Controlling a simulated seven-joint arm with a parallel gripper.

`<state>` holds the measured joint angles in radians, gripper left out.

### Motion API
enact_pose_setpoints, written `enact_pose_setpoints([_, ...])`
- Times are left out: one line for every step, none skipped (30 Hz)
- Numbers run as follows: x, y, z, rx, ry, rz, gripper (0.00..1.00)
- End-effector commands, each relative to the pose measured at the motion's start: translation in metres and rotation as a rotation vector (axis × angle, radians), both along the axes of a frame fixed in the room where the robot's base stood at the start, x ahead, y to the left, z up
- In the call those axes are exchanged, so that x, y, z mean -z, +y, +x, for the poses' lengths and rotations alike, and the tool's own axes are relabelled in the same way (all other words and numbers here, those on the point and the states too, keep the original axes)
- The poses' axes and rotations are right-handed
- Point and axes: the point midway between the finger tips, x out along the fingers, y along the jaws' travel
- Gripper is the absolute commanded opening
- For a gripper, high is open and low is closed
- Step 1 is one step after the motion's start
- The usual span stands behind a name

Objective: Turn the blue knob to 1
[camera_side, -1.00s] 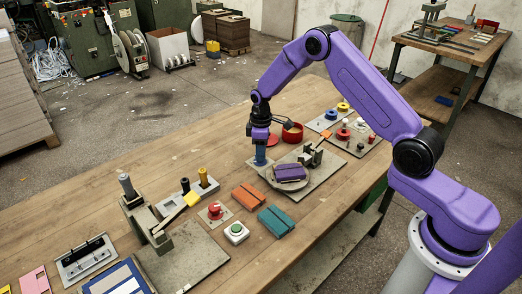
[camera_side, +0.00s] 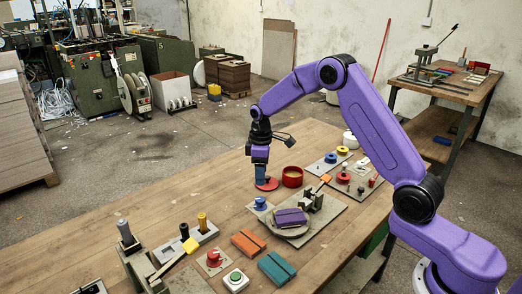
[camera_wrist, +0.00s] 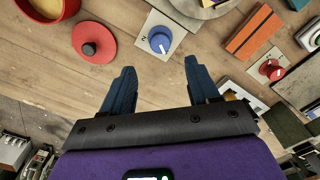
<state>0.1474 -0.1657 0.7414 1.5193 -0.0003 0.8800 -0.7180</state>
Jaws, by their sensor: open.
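The blue knob (camera_wrist: 159,40) stands on a small pale plate (camera_wrist: 178,34) with a dark figure, seemingly a 2, left of the knob in the wrist view. A white mark shows on the knob's lower part, on the side facing my gripper. The other figures on the plate are not readable. In the side view the knob (camera_side: 260,202) sits just in front of my gripper (camera_side: 261,182). In the wrist view my gripper (camera_wrist: 160,70) has its two blue fingers wide apart with nothing between them. The knob lies beyond the fingertips, apart from them.
A red lid with a black knob (camera_wrist: 92,42) and a red pot (camera_wrist: 45,8) lie left of the knob in the wrist view. An orange block (camera_wrist: 252,32) and a red button (camera_wrist: 270,69) are at the right. A turntable plate with a purple block (camera_side: 290,217) stands close by.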

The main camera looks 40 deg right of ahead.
Motion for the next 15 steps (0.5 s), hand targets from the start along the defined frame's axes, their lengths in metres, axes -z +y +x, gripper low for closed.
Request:
enact_pose_setpoints([-0.013,0.000,0.001,0.000,-0.006,0.000,0.60])
enact_pose_setpoints([-0.019,0.000,0.001,0.000,-0.006,0.000,0.60])
enact_pose_setpoints([-0.027,0.000,0.001,0.000,-0.006,0.000,0.60])
enact_pose_setpoints([-0.033,0.000,0.001,0.000,-0.005,0.000,0.60])
enact_pose_setpoints([-0.039,0.000,0.001,0.000,-0.006,0.000,0.60])
enact_pose_setpoints([-0.046,0.000,0.001,0.000,-0.006,0.000,0.60])
enact_pose_setpoints([-0.051,0.000,0.001,0.000,-0.006,0.000,0.60])
enact_pose_setpoints([-0.056,0.000,0.001,0.000,-0.004,0.000,0.60])
enact_pose_setpoints([-0.061,0.000,0.001,0.000,-0.004,0.000,0.60])
enact_pose_setpoints([-0.065,0.000,0.001,0.000,-0.004,0.001,0.60])
enact_pose_setpoints([-0.068,0.000,0.001,-0.001,-0.004,0.000,0.60])
enact_pose_setpoints([-0.072,0.000,0.001,-0.001,-0.003,0.000,0.60])
enact_pose_setpoints([-0.074,0.000,0.000,-0.001,-0.001,0.000,0.60])
enact_pose_setpoints([-0.076,0.000,0.000,-0.001,-0.001,0.000,0.60])
enact_pose_setpoints([-0.078,0.000,0.000,-0.001,-0.001,0.000,0.60])
